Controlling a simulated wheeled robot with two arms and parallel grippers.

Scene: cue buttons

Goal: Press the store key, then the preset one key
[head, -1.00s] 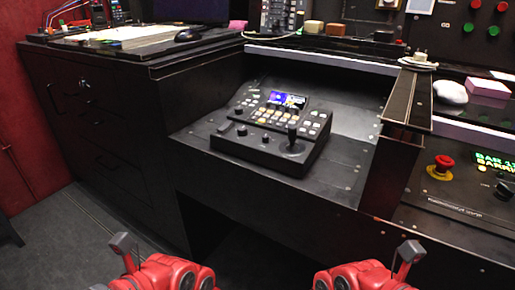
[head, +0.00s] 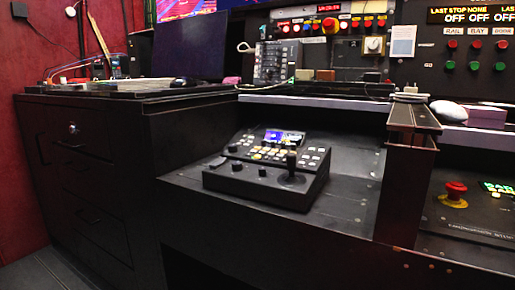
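A black control console (head: 262,180) with a small lit screen (head: 284,136), rows of small keys (head: 266,154), several knobs and a joystick (head: 291,163) sits on the dark recessed desk. The key labels are too small to read, so I cannot tell which is the store key or the preset one key. No finger or gripper is at the console. Neither of my grippers is in view.
A red mushroom button (head: 455,190) is on the right panel, past a raised divider (head: 414,118). A dark cabinet (head: 80,180) stands left. A upright keypad box (head: 277,62) stands behind. The desk around the console is clear.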

